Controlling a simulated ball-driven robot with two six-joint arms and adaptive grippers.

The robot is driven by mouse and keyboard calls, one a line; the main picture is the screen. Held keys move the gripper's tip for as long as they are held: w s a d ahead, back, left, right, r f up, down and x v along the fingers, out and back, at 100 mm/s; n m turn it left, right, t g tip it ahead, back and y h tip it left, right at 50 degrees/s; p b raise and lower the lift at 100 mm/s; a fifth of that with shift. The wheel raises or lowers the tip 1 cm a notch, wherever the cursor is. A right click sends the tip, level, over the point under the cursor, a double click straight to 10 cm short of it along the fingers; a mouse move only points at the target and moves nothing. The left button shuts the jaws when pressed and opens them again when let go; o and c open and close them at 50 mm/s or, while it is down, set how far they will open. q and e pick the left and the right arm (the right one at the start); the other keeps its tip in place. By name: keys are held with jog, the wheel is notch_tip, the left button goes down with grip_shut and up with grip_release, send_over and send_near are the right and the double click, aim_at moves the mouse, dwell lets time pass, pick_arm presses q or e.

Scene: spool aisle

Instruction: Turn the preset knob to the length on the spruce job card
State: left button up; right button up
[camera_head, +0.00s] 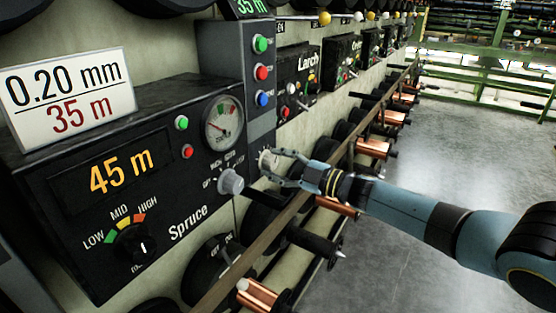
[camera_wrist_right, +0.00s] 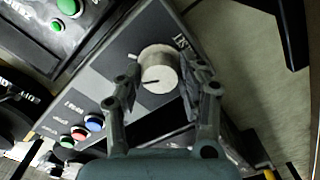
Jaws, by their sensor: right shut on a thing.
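The job card (camera_head: 68,95) on top of the Spruce box (camera_head: 190,222) reads "0.20 mm" and, in red, "35 m". The amber display (camera_head: 120,172) on that box reads "45 m". The preset knob (camera_head: 266,161) is pale and round, on the lower part of a grey panel (camera_head: 222,60). My right gripper (camera_head: 277,166) has its fingers on either side of this knob and is shut on it. In the right wrist view the knob (camera_wrist_right: 159,68) shows a dark pointer line between the fingertips (camera_wrist_right: 163,90). My left gripper is not in view.
Green, red and blue buttons (camera_head: 262,72) sit above the knob. A grey selector knob (camera_head: 230,182) is close by on the left. Copper spools (camera_head: 265,294) line the wall; the floor at right is clear.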

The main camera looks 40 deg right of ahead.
jog(key=shift+f+m, duration=0.1)
jog(key=shift+m, duration=0.3)
jog(key=o, duration=1.2)
jog(key=shift+s+d, duration=0.1)
jog(key=v, duration=1.1)
jog(key=shift+s+d, duration=0.15)
jog(key=shift+s, duration=0.2)
